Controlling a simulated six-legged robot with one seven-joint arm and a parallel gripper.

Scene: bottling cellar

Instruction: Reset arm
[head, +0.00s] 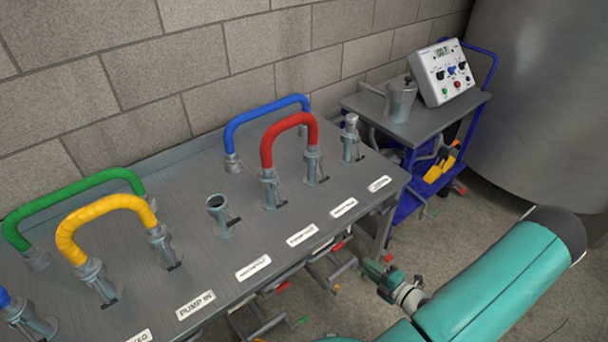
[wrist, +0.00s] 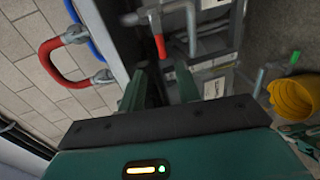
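My gripper (wrist: 164,76) shows in the wrist view with its two dark green fingers apart and nothing seen between them. Beyond the fingertips are pipework and a red valve handle (wrist: 160,45), which look apart from them. My teal arm fills the lower right of the head view, beside the steel panel table (head: 330,215).
Blue (head: 265,107), red (head: 288,128), green (head: 75,190) and yellow (head: 105,210) hose bends rise from the table's ports. A blue cart (head: 430,125) carries a control box (head: 441,72). Pipework with handles lies below the table. A yellow bucket (wrist: 294,97) is at right in the wrist view.

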